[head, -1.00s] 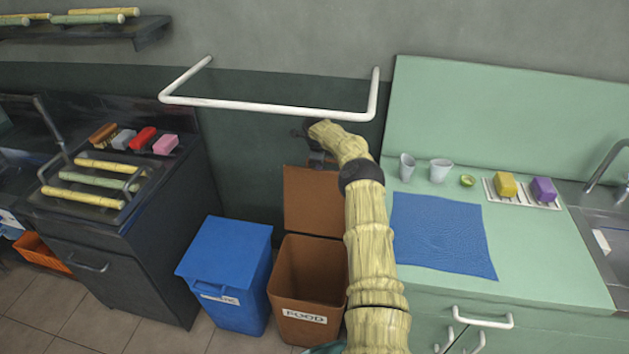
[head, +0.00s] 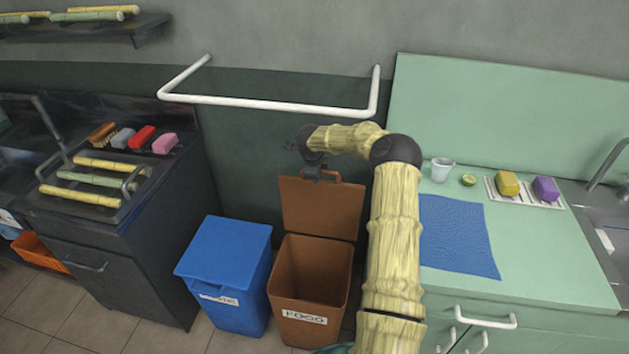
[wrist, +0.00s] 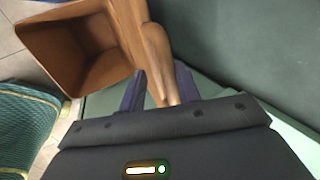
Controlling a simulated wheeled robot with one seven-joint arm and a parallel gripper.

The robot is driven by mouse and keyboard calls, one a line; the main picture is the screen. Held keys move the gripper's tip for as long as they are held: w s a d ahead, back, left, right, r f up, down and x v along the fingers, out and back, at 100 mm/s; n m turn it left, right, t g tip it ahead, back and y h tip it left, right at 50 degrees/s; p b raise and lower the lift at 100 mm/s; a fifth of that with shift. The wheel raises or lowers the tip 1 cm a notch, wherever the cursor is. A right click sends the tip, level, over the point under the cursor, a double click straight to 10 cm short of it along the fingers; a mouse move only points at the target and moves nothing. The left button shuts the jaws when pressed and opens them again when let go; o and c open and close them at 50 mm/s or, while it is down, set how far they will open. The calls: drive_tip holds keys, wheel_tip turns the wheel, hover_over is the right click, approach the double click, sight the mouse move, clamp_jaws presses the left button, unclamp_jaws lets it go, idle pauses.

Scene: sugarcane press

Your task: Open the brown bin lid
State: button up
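The brown bin (head: 292,303), labelled FOOD, stands on the floor in the head view, with its mouth uncovered. Its brown lid (head: 320,208) stands raised at the back of the bin, near the dark wall. My gripper (head: 314,176) is at the lid's top edge, by its handle. In the wrist view, my gripper (wrist: 160,88) has its two fingers apart, with part of the brown lid (wrist: 152,55) between them. I see no firm grip on it. The open bin (wrist: 75,50) shows at the upper left there.
A blue bin (head: 228,280) with its lid down stands left of the brown one. A white wall rail (head: 270,103) is above my gripper. The green counter (head: 560,250), with a blue cloth (head: 455,238), is at right. A dark cabinet (head: 130,270) is at left.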

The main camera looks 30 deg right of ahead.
drive_tip(key=shift+s+a, duration=0.5)
drive_tip(key=shift+s, duration=0.2)
drive_tip(key=shift+s+a, duration=0.5)
drive_tip(key=shift+s, duration=0.15)
drive_tip(key=shift+c, duration=0.4)
drive_tip(key=c, duration=0.4)
drive_tip(key=shift+w+a+r, duration=0.2)
drive_tip(key=shift+a+r, duration=0.05)
clamp_jaws()
drive_tip(key=w+a+r+n+t, duration=0.1)
drive_tip(key=a+r+n+t, duration=0.4)
drive_tip(key=a+r+n, duration=0.5)
drive_tip(key=s+a+r+n+y, duration=0.25)
drive_tip(key=s+a+n, duration=0.4)
drive_tip(key=a, duration=0.35)
drive_tip(key=s+a+f+n+g, duration=0.1)
drive_tip(key=s+n+g, duration=0.5)
drive_tip(key=s, duration=2.2)
drive_tip(key=n, duration=0.3)
drive_tip(key=shift+s+a+f, duration=0.2)
drive_tip(key=shift+s+a, duration=0.05)
